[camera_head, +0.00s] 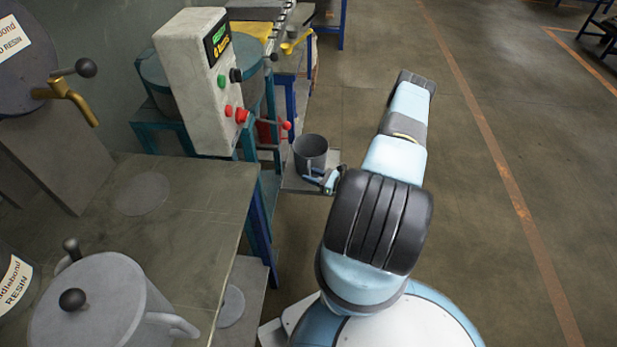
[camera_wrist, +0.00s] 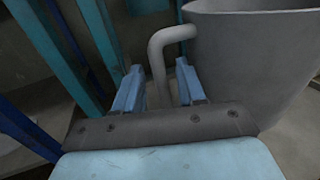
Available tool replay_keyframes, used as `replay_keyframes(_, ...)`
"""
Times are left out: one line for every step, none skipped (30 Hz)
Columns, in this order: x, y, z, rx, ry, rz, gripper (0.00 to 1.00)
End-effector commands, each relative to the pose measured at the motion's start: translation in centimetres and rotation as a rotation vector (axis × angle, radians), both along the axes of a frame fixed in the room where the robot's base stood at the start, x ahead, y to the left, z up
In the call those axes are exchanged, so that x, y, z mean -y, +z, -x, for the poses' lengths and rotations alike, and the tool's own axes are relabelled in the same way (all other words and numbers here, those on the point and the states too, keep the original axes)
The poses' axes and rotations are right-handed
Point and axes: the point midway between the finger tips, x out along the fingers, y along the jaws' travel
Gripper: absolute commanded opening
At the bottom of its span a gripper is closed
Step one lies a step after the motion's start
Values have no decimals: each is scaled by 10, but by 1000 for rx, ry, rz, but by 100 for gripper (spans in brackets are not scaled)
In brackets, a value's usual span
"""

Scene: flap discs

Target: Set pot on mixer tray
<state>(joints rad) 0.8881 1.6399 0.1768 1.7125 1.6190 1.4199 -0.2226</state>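The grey pot (camera_head: 310,152) is upright over the mixer tray (camera_head: 296,184), a small grey plate beside the mixer, and appears to rest on it. My gripper (camera_head: 329,180) is at the pot's handle side, low beside the tray. In the wrist view, the pot (camera_wrist: 255,60) fills the right side. Its bent handle (camera_wrist: 160,65) passes between my gripper's two blue fingers (camera_wrist: 159,88), with a gap on each side, so the gripper is open around the handle. The pot's base is hidden in the wrist view.
The mixer's white control box (camera_head: 195,80) with red and green buttons stands left of the pot. A workbench (camera_head: 190,215) holds a lidded grey pot (camera_head: 95,310) at the lower left. Blue frame legs stand close to the tray. The floor (camera_head: 500,120) on the right is clear.

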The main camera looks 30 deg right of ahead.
Motion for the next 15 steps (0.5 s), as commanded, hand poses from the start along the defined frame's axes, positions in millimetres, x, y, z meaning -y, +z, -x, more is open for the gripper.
replay_keyframes(2, 0, 3, -1, -1, 1, 40)
replay_keyframes(4, 0, 4, -1, -1, 1, 40)
replay_keyframes(6, -1, 8, -1, -1, 1, 40)
replay_keyframes(9, -1, 11, -1, -1, 1, 40)
replay_keyframes(12, -1, 14, -1, -2, 1, 40)
replay_keyframes(16, -1, 20, -1, -3, 1, 40)
replay_keyframes(19, -1, 24, -1, -3, 1, 40)
replay_keyframes(22, -1, 28, -1, -2, 1, 40)
replay_keyframes(28, -1, 34, -2, -4, 1, 40)
replay_keyframes(31, -1, 39, -2, -3, 1, 40)
replay_keyframes(35, -2, 44, -2, -2, 1, 40)
replay_keyframes(40, -2, 50, -2, -3, 1, 40)
replay_keyframes(43, -2, 55, -2, -3, 1, 40)
replay_keyframes(46, -2, 59, -1, -2, 1, 40)
replay_keyframes(51, -2, 65, -1, -3, 1, 40)
